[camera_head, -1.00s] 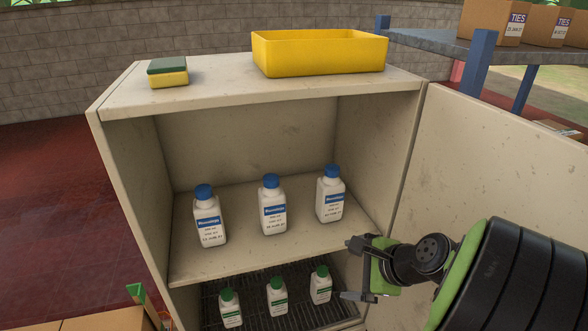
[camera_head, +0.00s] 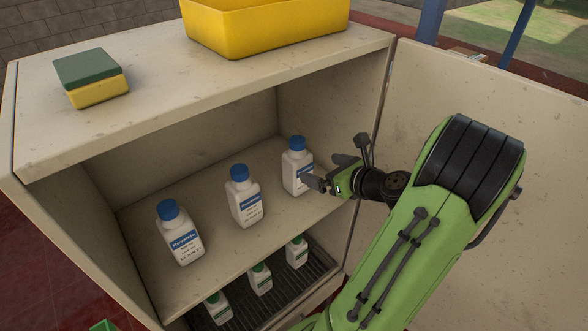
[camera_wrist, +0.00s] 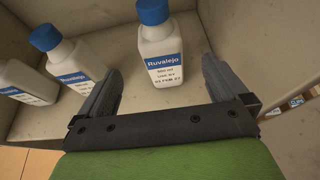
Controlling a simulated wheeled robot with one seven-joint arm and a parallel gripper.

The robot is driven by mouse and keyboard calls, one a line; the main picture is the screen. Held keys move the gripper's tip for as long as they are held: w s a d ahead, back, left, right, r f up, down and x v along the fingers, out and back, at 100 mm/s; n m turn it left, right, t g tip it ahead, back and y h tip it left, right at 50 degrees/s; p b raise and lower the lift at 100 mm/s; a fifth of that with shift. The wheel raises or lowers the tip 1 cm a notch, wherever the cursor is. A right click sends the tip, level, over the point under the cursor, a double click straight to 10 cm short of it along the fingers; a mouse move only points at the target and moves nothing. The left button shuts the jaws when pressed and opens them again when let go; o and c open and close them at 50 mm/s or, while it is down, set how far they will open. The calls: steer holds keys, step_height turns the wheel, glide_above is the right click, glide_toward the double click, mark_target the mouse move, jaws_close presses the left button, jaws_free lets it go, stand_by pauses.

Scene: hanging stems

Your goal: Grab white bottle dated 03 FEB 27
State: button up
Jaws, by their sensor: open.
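A white bottle with a blue cap (camera_head: 296,172) stands upright at the right end of the upper shelf. In the wrist view this bottle (camera_wrist: 161,50) is straight ahead between the finger lines; its blue label reads Ruvalejo and its last line looks like 03 FEB 27. My gripper (camera_head: 330,172) is open and empty, just right of and in front of this bottle. One finger overlaps the bottle's edge in the head view; contact cannot be told. A middle blue-capped bottle (camera_head: 243,200) and a left one (camera_head: 180,236) stand on the same shelf; their dates are unreadable here.
Three green-capped bottles (camera_head: 260,280) stand on the dark lower rack. The cabinet's top panel (camera_head: 200,85) is above, with a sponge (camera_head: 92,80) and a yellow bin (camera_head: 265,25) on it. The open door (camera_head: 480,110) is at the right, behind my arm.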

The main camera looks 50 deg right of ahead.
mark_target(297, 159)
steer(key=b+x, duration=0.2)
steer(key=x, duration=0.9)
steer(key=shift+w+d+f, duration=0.1)
steer(key=shift+w+f, duration=0.15)
steer(key=shift+s+r, duration=0.1)
steer(key=c, duration=1.4)
steer(key=shift+r, duration=0.15)
steer(key=shift+c, duration=0.5)
